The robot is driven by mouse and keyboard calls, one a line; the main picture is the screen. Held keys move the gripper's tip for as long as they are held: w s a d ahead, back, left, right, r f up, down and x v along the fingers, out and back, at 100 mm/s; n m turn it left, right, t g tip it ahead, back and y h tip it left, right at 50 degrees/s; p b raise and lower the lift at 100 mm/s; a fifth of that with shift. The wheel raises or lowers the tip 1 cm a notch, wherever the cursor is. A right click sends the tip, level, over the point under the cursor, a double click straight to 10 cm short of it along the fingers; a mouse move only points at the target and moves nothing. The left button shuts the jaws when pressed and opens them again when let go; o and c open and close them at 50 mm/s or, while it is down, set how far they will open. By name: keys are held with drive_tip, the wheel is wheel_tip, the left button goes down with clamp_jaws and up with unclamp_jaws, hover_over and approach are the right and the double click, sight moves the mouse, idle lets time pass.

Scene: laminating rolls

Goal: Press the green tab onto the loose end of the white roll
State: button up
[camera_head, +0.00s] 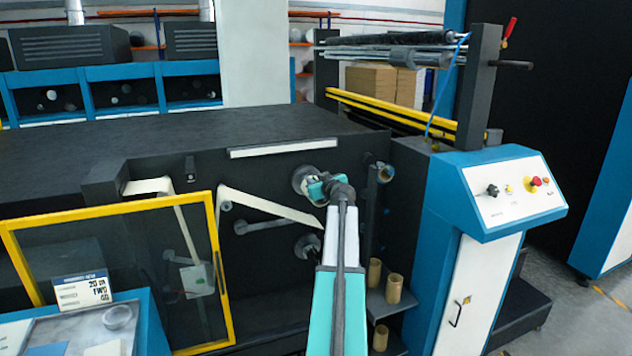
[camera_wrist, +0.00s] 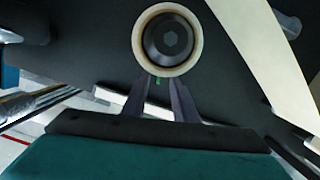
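The white roll (camera_wrist: 195,62) shows in the wrist view as a pale ring around a dark hub, just beyond my fingertips. My gripper (camera_wrist: 162,82) points at the roll's lower edge, and a dark gap shows between its two fingers. A tiny green patch, likely the green tab (camera_wrist: 157,81), shows between the fingertips close to the roll. I cannot tell whether the fingers grip it or it touches the roll. In the head view my gripper (camera_head: 330,187) is in front of the machine's dark side and partly covers the roll area. I cannot make out the roll's loose end.
A white web (camera_head: 265,205) slants across the machine side; a pale strip (camera_wrist: 265,50) shows right of the roll in the wrist view. A yellow-framed guard (camera_head: 228,290) stands left. Cardboard cores (camera_head: 394,288) stand at lower right, beside the blue control cabinet (camera_head: 425,220).

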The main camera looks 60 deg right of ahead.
drive_tip(key=shift+s+a+r, duration=0.1)
drive_tip(key=shift+s, duration=0.05)
drive_tip(key=b+v, duration=0.4)
drive_tip(key=v, duration=0.9)
drive_tip(key=shift+s+b, duration=0.2)
drive_tip(key=shift+b, duration=0.1)
drive_tip(key=shift+w+a, duration=0.1)
idle(0.4)
